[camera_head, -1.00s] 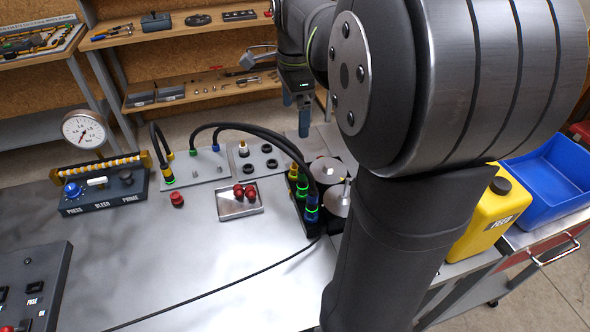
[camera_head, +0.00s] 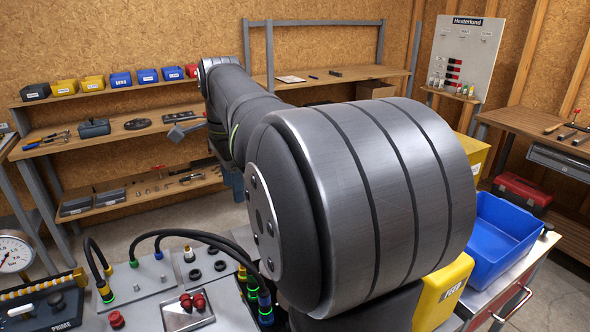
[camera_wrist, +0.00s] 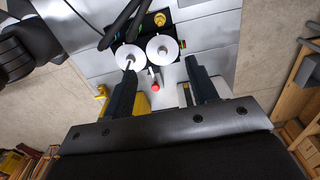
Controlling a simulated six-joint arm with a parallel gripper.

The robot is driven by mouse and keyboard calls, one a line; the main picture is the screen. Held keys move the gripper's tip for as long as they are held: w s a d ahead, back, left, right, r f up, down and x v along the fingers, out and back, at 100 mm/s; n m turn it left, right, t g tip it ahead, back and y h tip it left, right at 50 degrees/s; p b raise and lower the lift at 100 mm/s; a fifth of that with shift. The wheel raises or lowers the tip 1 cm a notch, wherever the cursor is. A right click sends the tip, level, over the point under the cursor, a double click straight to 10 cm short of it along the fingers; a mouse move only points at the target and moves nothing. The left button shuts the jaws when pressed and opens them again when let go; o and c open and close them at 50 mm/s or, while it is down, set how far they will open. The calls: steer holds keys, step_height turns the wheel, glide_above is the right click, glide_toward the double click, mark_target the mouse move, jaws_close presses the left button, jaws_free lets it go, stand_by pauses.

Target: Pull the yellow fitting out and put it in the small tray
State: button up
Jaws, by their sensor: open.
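Yellow-marked fittings show in the head view: a yellow-collared hose end (camera_head: 104,291) with a green ring on the left plate, and a yellow fitting (camera_head: 242,272) on the dark block at the hoses' right end. I cannot tell which one the task means. A yellow round part (camera_wrist: 160,19) also shows at the top of the wrist view. The small metal tray (camera_head: 200,322) holds red caps and is cut by the head view's lower edge. My gripper (camera_wrist: 160,66) is open and empty in the wrist view, apart from the bench parts beyond its fingers. My arm hides much of the head view's middle.
Two pale round discs (camera_wrist: 129,57) and a red knob (camera_wrist: 155,87) show beyond the fingers. Black hoses (camera_head: 205,237) arch over the bench. A yellow container (camera_head: 443,290) and blue bin (camera_head: 500,240) stand at right. A gauge (camera_head: 14,251) stands at left.

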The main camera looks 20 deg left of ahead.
steer(key=n, duration=0.2)
steer(key=f+n, duration=0.1)
steer(key=n, duration=0.3)
steer(key=shift+f+n, duration=0.25)
steer(key=shift+n, duration=0.15)
steer(key=shift+c, duration=0.3)
steer(key=n, duration=2)
glide_toward(242, 262)
step_height(242, 262, down, 10)
steer(key=shift+f, duration=0.1)
jaws_close()
